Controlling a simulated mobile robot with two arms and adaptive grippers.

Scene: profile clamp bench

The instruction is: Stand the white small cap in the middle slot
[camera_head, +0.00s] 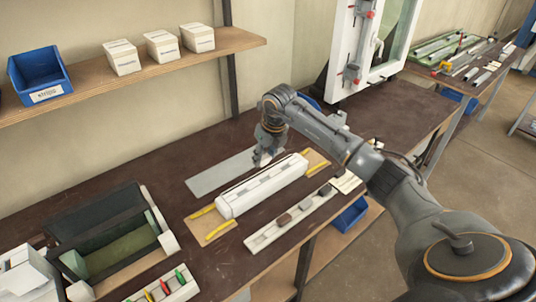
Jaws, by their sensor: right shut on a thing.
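My right gripper (264,158) is pointing down over the back side of the long white profile (240,202), near its middle. It is shut on a small pale thing, apparently the white small cap, mostly hidden by the fingers. The white profile lies on a wooden board and has several grey recesses along its top. A pale slotted rack (265,238) lies in front of it, holding brown and dark small pieces. Which slot is the middle one is hard to tell at this size. My left gripper is not in view.
A flat grey plate (210,181) lies behind the profile. Yellow strips (219,230) lie at the board's ends. A dark open case (120,250) and a rack of coloured-handled tools (165,291) are at lower left. A white window frame (345,75) stands at the back.

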